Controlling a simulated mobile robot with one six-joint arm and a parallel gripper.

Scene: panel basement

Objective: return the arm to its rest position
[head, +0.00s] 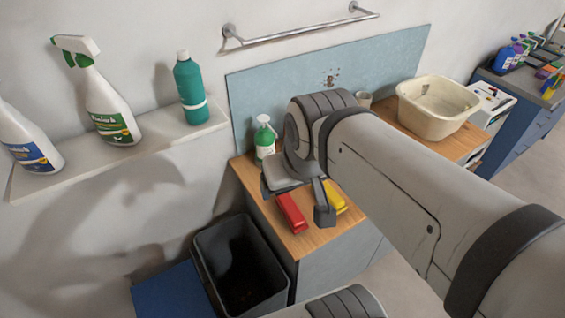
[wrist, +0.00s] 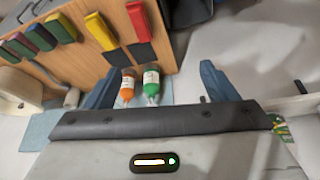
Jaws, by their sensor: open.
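My gripper (head: 296,203) is in the middle of the head view, above the wooden counter (head: 330,222), at the end of my outstretched grey arm. Its two fingers stand wide apart. In the wrist view my gripper (wrist: 160,70) shows both blue-grey fingers spread, with nothing gripped. An orange bottle (wrist: 127,88) and a green bottle (wrist: 151,84) appear between the fingers there, apart from them. A red object (head: 292,213) and a yellow object (head: 335,198) lie on the counter below the gripper. My arm hides part of the counter.
A green spray bottle (head: 265,140) stands at the counter's back left. A cream basin (head: 437,107) stands to the right. A black bin (head: 240,265) is at the counter's left side. A white wall shelf (head: 120,155) holds several bottles. A towel rail (head: 300,27) is above.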

